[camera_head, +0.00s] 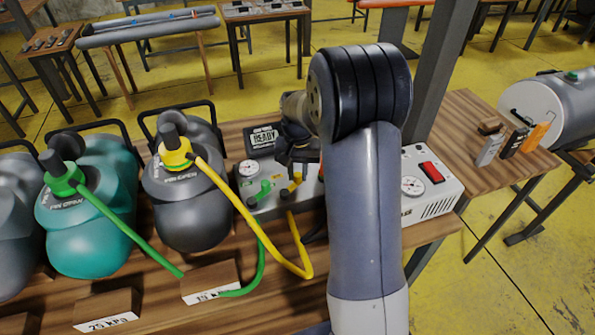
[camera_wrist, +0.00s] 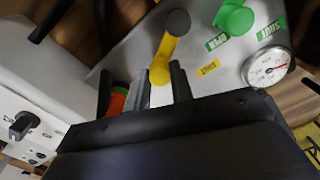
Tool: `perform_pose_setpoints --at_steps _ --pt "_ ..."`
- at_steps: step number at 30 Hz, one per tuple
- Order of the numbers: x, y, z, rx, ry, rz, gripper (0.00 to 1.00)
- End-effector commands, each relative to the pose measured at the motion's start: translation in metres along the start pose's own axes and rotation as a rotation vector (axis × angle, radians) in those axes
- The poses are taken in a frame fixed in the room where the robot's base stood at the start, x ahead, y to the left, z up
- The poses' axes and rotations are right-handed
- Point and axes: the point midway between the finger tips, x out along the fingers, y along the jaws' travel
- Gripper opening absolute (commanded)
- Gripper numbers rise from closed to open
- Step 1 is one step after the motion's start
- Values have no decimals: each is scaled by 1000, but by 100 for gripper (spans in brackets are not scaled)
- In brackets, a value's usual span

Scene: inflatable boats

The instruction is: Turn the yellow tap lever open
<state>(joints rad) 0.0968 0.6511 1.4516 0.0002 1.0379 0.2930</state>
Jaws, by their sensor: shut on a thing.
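The yellow tap lever (camera_wrist: 168,47) is in the wrist view, on a grey panel, with a grey round cap at its top end. In the head view a bit of the yellow lever (camera_head: 296,181) shows below my gripper (camera_head: 298,158). In the wrist view my gripper (camera_wrist: 164,84) has its two fingers on either side of the lever's lower end, shut on it. The green tap (camera_wrist: 234,18) stands beside it, with green labels near it. A small yellow label (camera_wrist: 208,68) lies right of the lever; its word is hard to read. My arm hides part of the panel.
A pressure gauge (camera_head: 249,168) sits left of the taps. A yellow hose (camera_head: 245,212) and a green hose (camera_head: 130,235) run to dark and teal pumps (camera_head: 95,220). A white box (camera_head: 435,180) with a red switch stands right of my arm. A black "READY" display (camera_head: 264,139) is behind.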

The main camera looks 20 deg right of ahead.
Motion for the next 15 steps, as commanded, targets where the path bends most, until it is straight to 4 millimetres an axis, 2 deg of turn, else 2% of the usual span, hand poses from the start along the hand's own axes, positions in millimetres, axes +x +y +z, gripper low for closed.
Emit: perform_pose_setpoints --at_steps 1,9,15 --pt "-1 0 0 1 1 1 23" --pt "0 0 0 0 0 0 44" --pt "0 0 0 -1 -1 0 44"
